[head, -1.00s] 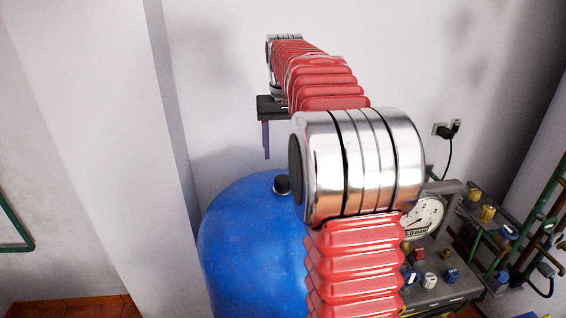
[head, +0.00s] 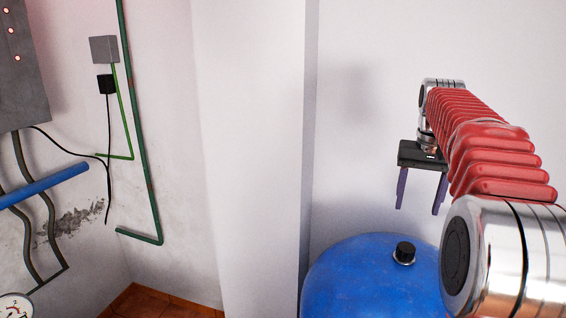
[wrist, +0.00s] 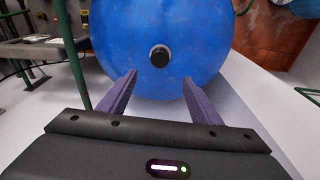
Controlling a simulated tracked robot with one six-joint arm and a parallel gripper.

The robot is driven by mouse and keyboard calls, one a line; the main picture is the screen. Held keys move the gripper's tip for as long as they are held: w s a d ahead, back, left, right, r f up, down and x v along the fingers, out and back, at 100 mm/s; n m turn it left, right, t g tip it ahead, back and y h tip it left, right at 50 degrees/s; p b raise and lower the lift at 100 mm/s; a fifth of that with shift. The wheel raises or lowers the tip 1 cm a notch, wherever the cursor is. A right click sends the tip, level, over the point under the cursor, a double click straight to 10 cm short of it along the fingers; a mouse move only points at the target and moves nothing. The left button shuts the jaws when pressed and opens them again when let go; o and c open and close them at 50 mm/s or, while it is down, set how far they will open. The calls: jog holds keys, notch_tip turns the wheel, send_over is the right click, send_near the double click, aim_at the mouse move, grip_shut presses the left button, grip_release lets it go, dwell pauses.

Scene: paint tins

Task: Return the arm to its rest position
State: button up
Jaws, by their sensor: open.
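My gripper (head: 419,208) is in the head view at the right, its two purple fingers apart and pointing down with nothing between them. It hangs in the air above or in front of a blue rounded tank (head: 350,275) with a black cap (head: 404,252). In the wrist view my open gripper (wrist: 160,88) shows both fingers spread, with the blue tank (wrist: 125,40) and its black cap (wrist: 159,56) beyond the fingertips. No paint tin shows in either view.
A white pillar (head: 250,150) stands left of the tank. A green pipe (head: 140,130), a blue pipe (head: 45,185) and a grey box (head: 20,70) are on the left wall. A tiled floor (head: 155,300) shows below. The wrist view shows equipment at upper left.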

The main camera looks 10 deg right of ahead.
jog(key=s+a+f, duration=0.2)
jog(key=a+f, duration=0.1)
jog(key=f, duration=0.4)
jog(key=s+a+f+n+t, duration=0.2)
jog(key=s+a+f+n, duration=0.1)
jog(key=s+a, duration=0.8)
jog(key=s+a+f+n+t, duration=0.2)
jog(key=s+a, duration=0.9)
jog(key=a, duration=0.1)
jog(key=shift+s+a+f+n+y, duration=0.15)
jog(key=shift+a+f+n+y, duration=0.15)
jog(key=shift+f+n, duration=0.1)
dwell(1.0)
